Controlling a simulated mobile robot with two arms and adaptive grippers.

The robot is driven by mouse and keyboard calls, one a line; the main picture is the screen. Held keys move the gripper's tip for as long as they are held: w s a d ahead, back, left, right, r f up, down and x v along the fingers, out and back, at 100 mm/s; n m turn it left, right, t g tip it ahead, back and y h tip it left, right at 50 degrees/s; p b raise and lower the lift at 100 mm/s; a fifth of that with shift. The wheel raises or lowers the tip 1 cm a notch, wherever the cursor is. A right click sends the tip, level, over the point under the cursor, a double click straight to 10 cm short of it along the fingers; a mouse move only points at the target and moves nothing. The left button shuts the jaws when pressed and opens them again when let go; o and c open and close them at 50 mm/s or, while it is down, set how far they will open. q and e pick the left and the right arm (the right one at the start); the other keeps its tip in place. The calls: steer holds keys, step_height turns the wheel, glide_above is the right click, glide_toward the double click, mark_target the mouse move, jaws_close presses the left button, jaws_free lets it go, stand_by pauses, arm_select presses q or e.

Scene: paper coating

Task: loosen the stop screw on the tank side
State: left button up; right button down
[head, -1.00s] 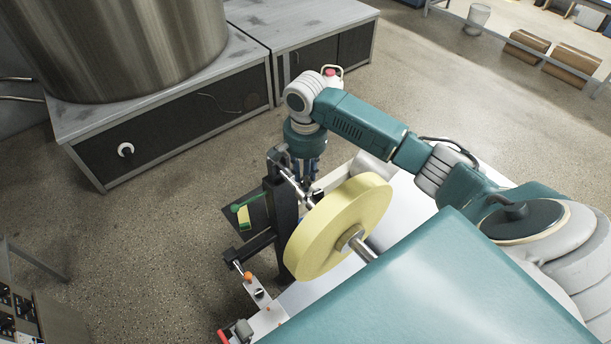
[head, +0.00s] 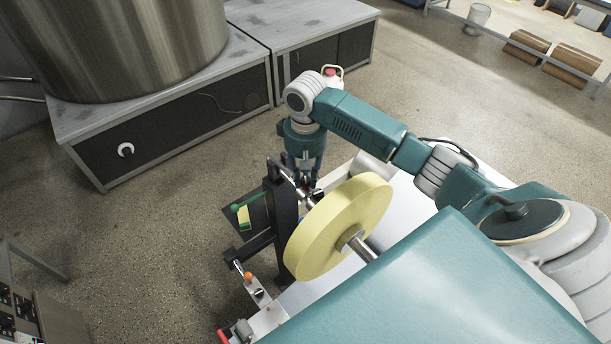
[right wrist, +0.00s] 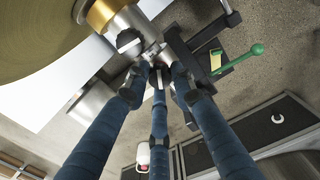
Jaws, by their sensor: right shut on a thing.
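The yellow paper roll (head: 335,228) sits on a metal shaft (head: 361,247) in a black stand (head: 286,222). My right gripper (head: 309,184) points down at the stand-side end of the shaft, behind the roll. In the right wrist view, its three blue fingers (right wrist: 158,76) close around a small metal part by the collar, which I take for the stop screw (right wrist: 153,55). The fingertips hide most of it. A black knob (right wrist: 129,40) on the collar shows beside them. The steel tank (head: 125,45) stands at upper left. My left gripper is not in view.
A green-handled lever (head: 237,208) lies beyond the stand, and shows in the right wrist view. A bracket with an orange knob (head: 248,276) is at the front. Grey cabinets (head: 160,115) stand under the tank. The floor between is clear.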

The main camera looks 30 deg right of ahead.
mark_target(306, 179)
steer(key=shift+r+n, duration=0.1)
steer(key=shift+n, duration=2)
steer(key=c, duration=1.4)
jaws_free()
steer(key=shift+c, duration=0.2)
step_height(306, 179, up, 12)
step_height(306, 179, down, 12)
steer(key=shift+f, duration=0.15)
